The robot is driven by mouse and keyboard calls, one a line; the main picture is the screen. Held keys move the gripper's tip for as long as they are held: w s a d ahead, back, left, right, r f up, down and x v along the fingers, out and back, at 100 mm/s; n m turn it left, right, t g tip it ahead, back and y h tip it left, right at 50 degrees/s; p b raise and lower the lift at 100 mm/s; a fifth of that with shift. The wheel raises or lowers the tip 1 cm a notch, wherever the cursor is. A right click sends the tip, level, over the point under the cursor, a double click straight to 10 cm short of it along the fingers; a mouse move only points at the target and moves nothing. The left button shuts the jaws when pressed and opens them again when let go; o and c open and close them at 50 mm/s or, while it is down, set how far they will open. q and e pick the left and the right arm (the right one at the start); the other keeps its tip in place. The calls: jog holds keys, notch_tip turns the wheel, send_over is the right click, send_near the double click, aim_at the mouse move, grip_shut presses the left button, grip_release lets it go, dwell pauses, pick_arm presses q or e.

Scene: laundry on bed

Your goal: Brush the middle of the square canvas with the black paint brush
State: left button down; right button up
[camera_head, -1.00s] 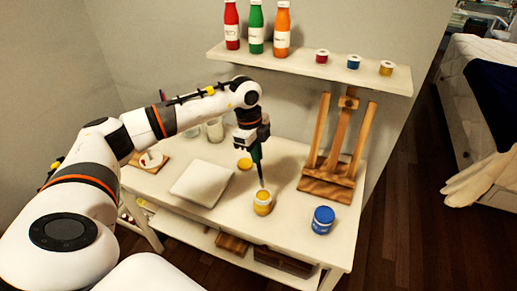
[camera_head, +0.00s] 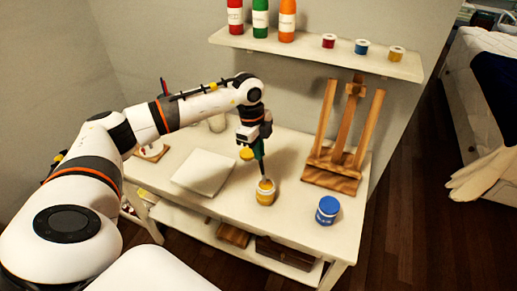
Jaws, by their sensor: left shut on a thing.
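My left gripper (camera_head: 258,143) is shut on a thin paint brush (camera_head: 260,156), which looks dark green to black and points down. The brush tip is at the mouth of the open yellow paint jar (camera_head: 265,196); I cannot tell how deep it is in the paint. The white square canvas (camera_head: 203,173) lies flat on the white table, left of the jar and the gripper. A yellow lid (camera_head: 246,153) shows just beside the gripper, partly hidden by it. My right gripper is not in view.
A blue paint jar (camera_head: 327,209) stands at the table's (camera_head: 292,216) front right. An empty wooden easel (camera_head: 338,155) stands behind it. A shelf (camera_head: 318,55) above holds several bottles and small jars.

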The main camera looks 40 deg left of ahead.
pick_arm(q)
jog(key=shift+f+b, duration=0.3)
jog(key=shift+f, duration=0.3)
dwell(1.1)
jog(key=shift+r, duration=0.1)
dwell(0.4)
jog(key=shift+r+p, duration=2.85)
jog(key=shift+r, duration=0.65)
